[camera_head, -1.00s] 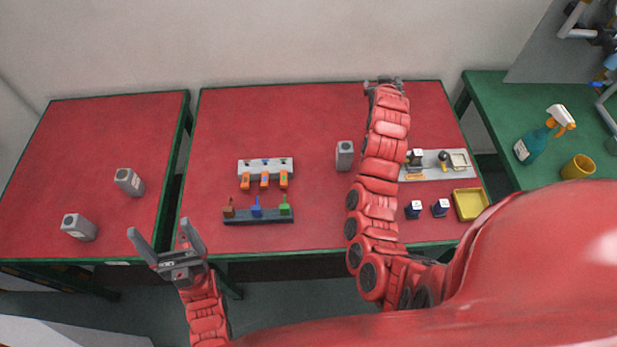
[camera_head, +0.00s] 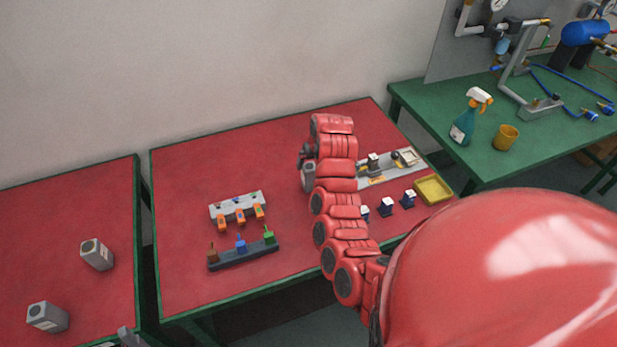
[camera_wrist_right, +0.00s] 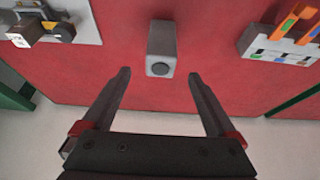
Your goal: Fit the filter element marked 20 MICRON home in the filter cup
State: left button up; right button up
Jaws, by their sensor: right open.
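No 20 MICRON mark is legible in any view, and I cannot tell which thing is the filter cup. Several small dark-blue and white blocks (camera_head: 386,206) stand at the right of the middle red table, possibly filter elements. Behind them lies a light grey plate (camera_head: 372,181) with a grey block, a black knob and a pale square part. My right gripper (camera_head: 306,157) is over the table beside a grey canister (camera_head: 308,180). In the right wrist view its open, empty fingers (camera_wrist_right: 160,73) point at the canister (camera_wrist_right: 161,40), its round dark end between the tips. Only part of my left gripper (camera_head: 128,338) shows.
A yellow tray (camera_head: 447,191) is at the table's right corner. A grey holder with orange parts (camera_head: 238,205) and a dark rack with coloured pegs (camera_head: 243,256) stand left of my arm. A spray bottle (camera_head: 463,125) stands on the green table.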

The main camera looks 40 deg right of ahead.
aim_at(310, 167)
jog(key=p+x, duration=0.1)
jog(key=x, duration=0.2)
jog(key=shift+w+f, duration=0.2)
jog(key=shift+f, duration=0.2)
jog(key=shift+w+d+f+p, duration=0.1)
jog(key=shift+w+f+p, duration=0.2)
jog(key=shift+p, duration=0.35)
jog(key=shift+p+x, duration=0.55)
jog(key=shift+x, duration=0.45)
jog(key=shift+w+f, duration=0.35)
jog(key=shift+f, duration=0.25)
jog(key=shift+w+d+f, duration=0.15)
jog(key=shift+f, duration=0.35)
grip_shut()
jog(key=shift+r, duration=0.1)
